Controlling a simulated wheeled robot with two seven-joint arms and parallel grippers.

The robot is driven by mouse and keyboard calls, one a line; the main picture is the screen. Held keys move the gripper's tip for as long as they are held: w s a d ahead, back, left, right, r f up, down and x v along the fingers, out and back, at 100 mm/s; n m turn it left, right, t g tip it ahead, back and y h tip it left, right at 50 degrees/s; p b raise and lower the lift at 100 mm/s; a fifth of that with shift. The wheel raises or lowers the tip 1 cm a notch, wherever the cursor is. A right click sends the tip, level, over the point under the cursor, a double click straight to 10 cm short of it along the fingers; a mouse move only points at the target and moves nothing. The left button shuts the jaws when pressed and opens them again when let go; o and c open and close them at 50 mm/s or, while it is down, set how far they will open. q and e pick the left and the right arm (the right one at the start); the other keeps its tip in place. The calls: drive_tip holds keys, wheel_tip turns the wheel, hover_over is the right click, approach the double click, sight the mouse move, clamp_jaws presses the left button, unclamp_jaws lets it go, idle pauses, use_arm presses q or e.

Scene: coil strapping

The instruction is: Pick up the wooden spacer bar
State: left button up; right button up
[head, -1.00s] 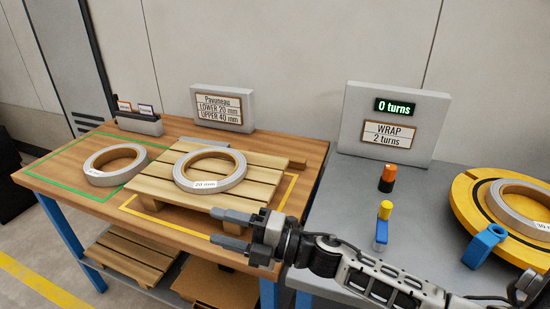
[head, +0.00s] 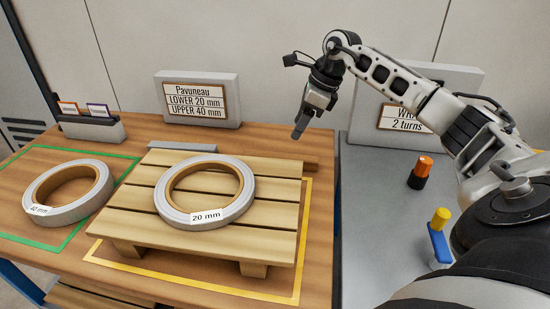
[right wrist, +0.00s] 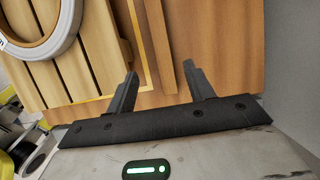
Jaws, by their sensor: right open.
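The wooden spacer bar (head: 311,167) lies on the wooden table behind the slatted pallet (head: 280,215). In the head view only its right end shows past the pallet's back right corner. In the right wrist view the bar (right wrist: 158,45) runs away from me, with its near end around the gap between the fingertips. My right gripper (head: 299,132) is open and empty, pointing down above the bar's right end, apart from it as far as I can tell. My left gripper is out of view.
A coil marked 20 mm (head: 206,190) lies on the pallet. Another coil (head: 68,190) lies in the green outline at left. A grey block (head: 183,147) sits behind the pallet. A sign (head: 197,98) stands at the back; a grey side table (head: 380,215) is at right.

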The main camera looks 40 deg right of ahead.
hover_over(281, 156)
drive_tip(key=s+d, duration=0.1)
drive_tip(key=s, duration=0.1)
drive_tip(key=f, duration=0.5)
drive_tip(key=shift+s+d, duration=0.15)
drive_tip(key=shift+s, duration=0.05)
drive_tip(key=shift+w+x, duration=0.1)
drive_tip(key=shift+x, duration=1.45)
drive_tip(key=shift+w+x, duration=0.15)
drive_tip(key=shift+x, duration=1.4)
drive_tip(key=shift+d, duration=0.15)
drive_tip(key=c, duration=1.1)
